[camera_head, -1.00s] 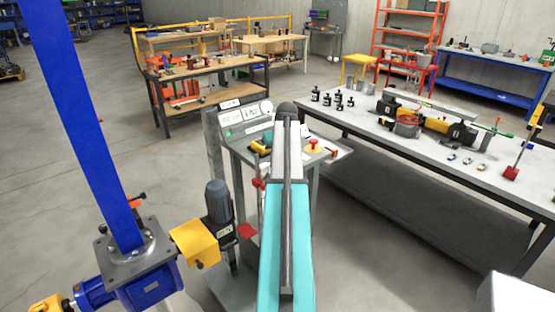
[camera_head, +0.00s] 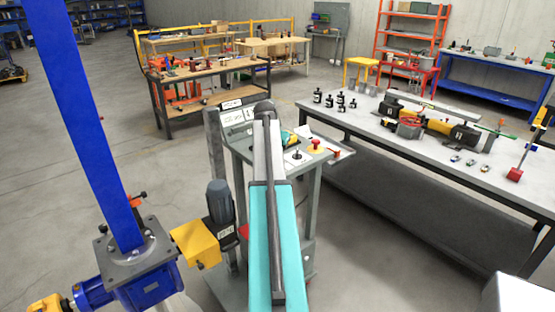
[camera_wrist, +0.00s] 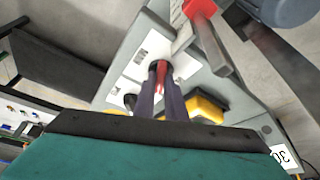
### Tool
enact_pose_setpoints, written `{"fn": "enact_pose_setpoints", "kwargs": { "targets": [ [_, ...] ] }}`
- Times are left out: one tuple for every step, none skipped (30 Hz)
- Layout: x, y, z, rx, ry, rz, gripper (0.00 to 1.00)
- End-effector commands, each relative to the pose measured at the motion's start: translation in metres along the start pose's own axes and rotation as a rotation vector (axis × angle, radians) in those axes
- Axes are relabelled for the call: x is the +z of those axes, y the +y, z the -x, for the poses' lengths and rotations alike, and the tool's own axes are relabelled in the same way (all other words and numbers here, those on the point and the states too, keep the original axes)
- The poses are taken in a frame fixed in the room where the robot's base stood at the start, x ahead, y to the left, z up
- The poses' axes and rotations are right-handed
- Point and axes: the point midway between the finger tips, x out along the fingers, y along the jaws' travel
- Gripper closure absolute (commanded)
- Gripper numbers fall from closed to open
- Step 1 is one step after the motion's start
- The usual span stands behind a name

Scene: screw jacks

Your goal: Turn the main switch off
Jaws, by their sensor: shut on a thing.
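In the wrist view my gripper (camera_wrist: 168,92) points down at the grey control panel. Its two dark fingers are shut on the red handle of the main switch (camera_wrist: 162,70), which has a dark round base beside a white label. The label's text is too small to read. In the head view my arm covers the switch and fingertips; the panel (camera_head: 310,165) shows to the right of the arm.
A black knob (camera_wrist: 130,101) and a yellow and black object (camera_wrist: 207,106) flank my fingers. A motor (camera_head: 219,200) stands left of my arm. A long workbench (camera_head: 420,150) is at the right.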

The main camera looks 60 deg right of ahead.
Motion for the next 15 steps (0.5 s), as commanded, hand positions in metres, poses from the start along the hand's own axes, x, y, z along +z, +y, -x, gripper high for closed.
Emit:
{"fn": "enact_pose_setpoints", "kwargs": {
  "targets": [
    [-0.0034, -0.0006, -0.0001, 0.016, 0.007, -0.035, 1.0],
    [-0.0034, -0.0008, -0.0002, 0.025, 0.007, -0.057, 1.0],
    [-0.0037, -0.001, -0.0003, 0.037, 0.007, -0.087, 1.0],
    [-0.004, -0.0009, -0.0004, 0.047, 0.008, -0.11, 1.0],
    [-0.0041, -0.0009, -0.0005, 0.057, 0.007, -0.133, 1.0],
    [-0.0041, -0.0011, -0.0005, 0.069, 0.007, -0.163, 1.0],
    [-0.0043, -0.0011, -0.0006, 0.078, 0.007, -0.186, 1.0],
    [-0.0045, -0.0012, -0.0006, 0.087, 0.008, -0.207, 1.0],
    [-0.0045, -0.0016, -0.0007, 0.098, 0.007, -0.235, 1.0],
    [-0.0044, -0.0017, -0.0007, 0.107, 0.007, -0.255, 1.0],
    [-0.0044, -0.0017, -0.0006, 0.115, 0.007, -0.275, 1.0],
    [-0.0047, -0.0018, -0.0007, 0.125, 0.008, -0.3, 1.0],
    [-0.0047, -0.0019, -0.0007, 0.132, 0.008, -0.318, 1.0],
    [-0.0047, -0.0019, -0.0007, 0.139, 0.007, -0.334, 1.0],
    [-0.0046, -0.0018, -0.0007, 0.148, 0.007, -0.356, 1.0]
  ]
}}
